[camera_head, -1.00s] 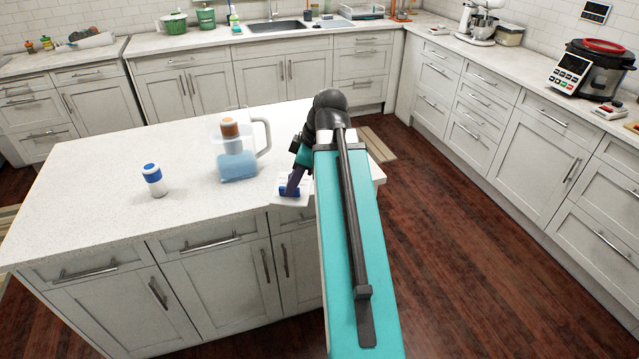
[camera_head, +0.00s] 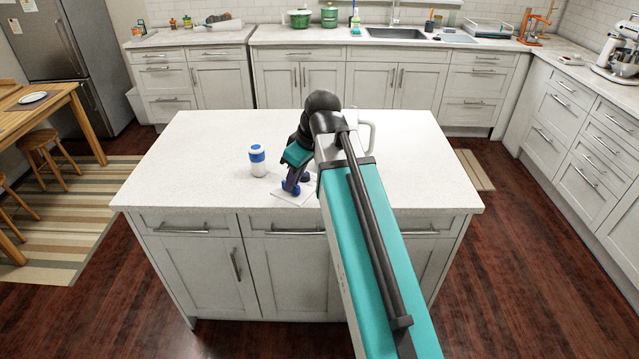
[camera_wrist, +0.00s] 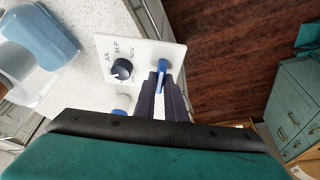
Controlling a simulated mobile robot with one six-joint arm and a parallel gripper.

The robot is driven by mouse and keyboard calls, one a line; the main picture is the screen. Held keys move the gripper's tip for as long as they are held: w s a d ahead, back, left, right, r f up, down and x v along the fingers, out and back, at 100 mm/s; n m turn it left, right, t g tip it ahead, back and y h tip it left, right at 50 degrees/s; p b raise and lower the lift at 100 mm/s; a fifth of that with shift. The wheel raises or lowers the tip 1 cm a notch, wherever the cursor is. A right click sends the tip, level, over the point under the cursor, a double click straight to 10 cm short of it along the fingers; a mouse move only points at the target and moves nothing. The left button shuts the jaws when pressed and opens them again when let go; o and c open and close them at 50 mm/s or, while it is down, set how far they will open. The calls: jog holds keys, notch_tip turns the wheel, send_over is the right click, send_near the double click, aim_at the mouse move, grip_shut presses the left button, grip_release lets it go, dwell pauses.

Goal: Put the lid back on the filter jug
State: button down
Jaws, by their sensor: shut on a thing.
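The lid is a flat white plate (camera_wrist: 105,47) with a dark month dial and a blue tab (camera_wrist: 161,68). My gripper (camera_wrist: 160,88) is shut on the blue tab. In the head view, my gripper (camera_head: 292,187) holds the white lid (camera_head: 288,201) near the front of the island; any gap to the counter is unclear. The filter jug stands on the island, mostly hidden behind my arm, with its white handle (camera_head: 371,130) showing on the right. In the wrist view, the jug's blue-tinted body (camera_wrist: 40,38) is left of the lid.
A white bottle with a blue band (camera_head: 257,161) stands on the island (camera_head: 190,170), just left of my gripper. The island's left part is clear. A dining table (camera_head: 40,105) and stools are at far left. Wood floor surrounds the island.

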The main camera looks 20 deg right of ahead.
aim_at(276, 187)
jog(key=w+a+m, duration=0.1)
jog(key=w+a+r+m+h, duration=0.1)
jog(key=a, duration=0.1)
jog(key=shift+w+a+m, duration=0.25)
jog(key=shift+w+m, duration=0.05)
jog(key=shift+w, duration=0.05)
jog(key=shift+w+a+m+t, duration=0.15)
jog(key=shift+w+m+t, duration=0.1)
jog(key=shift+m+t, duration=0.2)
jog(key=shift+w+r+m+h, duration=0.25)
jog(key=shift+w+m+h, duration=0.3)
jog(key=shift+m, duration=0.4)
jog(key=shift+w+d+r+m+h, duration=0.2)
jog(key=shift+w+m+h, duration=0.1)
jog(key=shift+m, duration=0.6)
